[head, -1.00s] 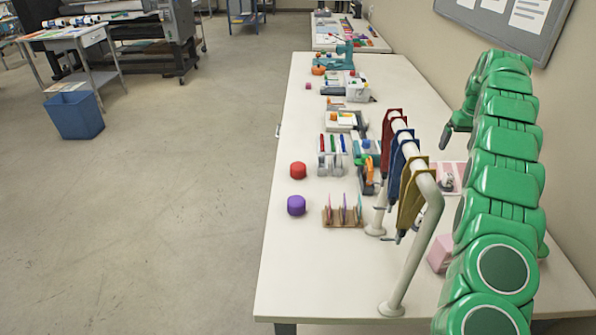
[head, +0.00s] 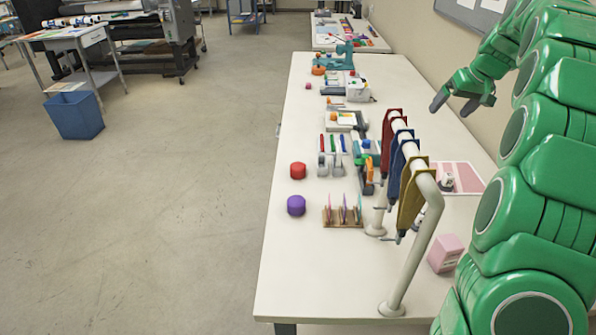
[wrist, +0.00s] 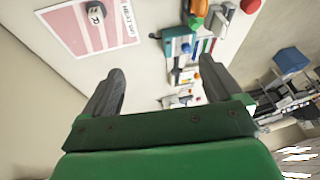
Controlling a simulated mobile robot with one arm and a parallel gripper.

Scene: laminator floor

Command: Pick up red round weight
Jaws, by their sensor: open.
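The red round weight (head: 298,171) sits upright on the white table near its left edge, just behind a purple round weight (head: 296,205). My gripper (head: 462,105) is open and empty, raised over the right side of the table by the wall. It is well to the right of the red weight, with the hanging rack between them. In the wrist view my gripper (wrist: 158,90) shows two dark fingers spread apart, with nothing between them. A round red thing (wrist: 250,6) is at the top edge of the wrist view; I cannot tell for sure that it is the weight.
A white rack (head: 427,235) with red, blue and yellow hanging pieces stands on the table (head: 330,270). A wooden holder (head: 343,222), a pink box (head: 446,253) and a pink sheet (head: 466,178) are nearby. The table's front left is clear. A blue bin (head: 75,116) stands on the floor.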

